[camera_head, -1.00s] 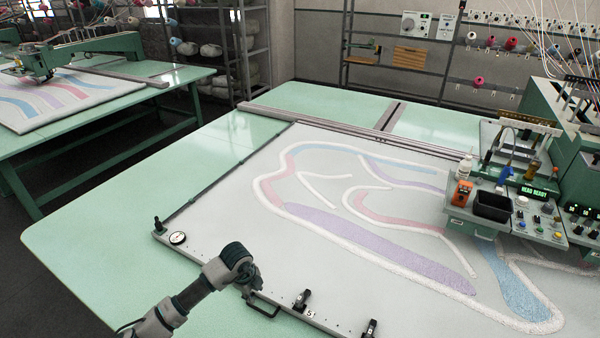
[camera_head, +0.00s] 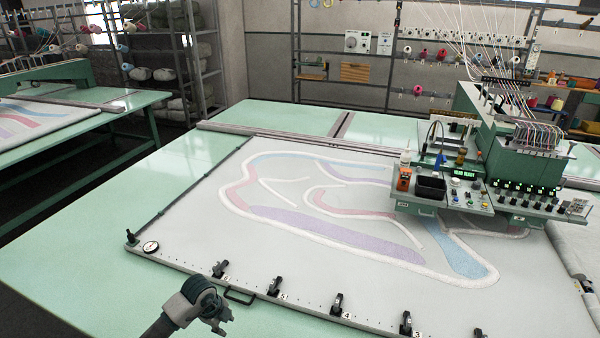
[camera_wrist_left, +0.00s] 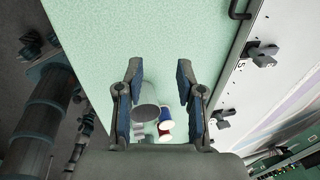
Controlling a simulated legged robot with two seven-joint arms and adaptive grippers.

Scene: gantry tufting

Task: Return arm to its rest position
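My left gripper (camera_head: 218,322) is at the bottom of the head view, in front of the tufting frame's front edge, close to its black handle (camera_head: 238,297). In the left wrist view my left gripper (camera_wrist_left: 158,75) has its two blue-padded fingers spread wide apart. No object touches the fingertips. A blue-and-white spool (camera_wrist_left: 166,114), a red-and-white spool (camera_wrist_left: 166,134) and a grey round-topped thing (camera_wrist_left: 146,113) show between the fingers, against the green table. I cannot tell their distance from the fingers. My right gripper is not seen clearly in either view.
The tufting frame (camera_head: 190,234) lies on the green table (camera_head: 60,262), with black clamps (camera_head: 337,304) along its front edge and a dial gauge (camera_head: 150,247) at its corner. The tufting head and control panel (camera_head: 460,195) stand at the right. The table's left part is clear.

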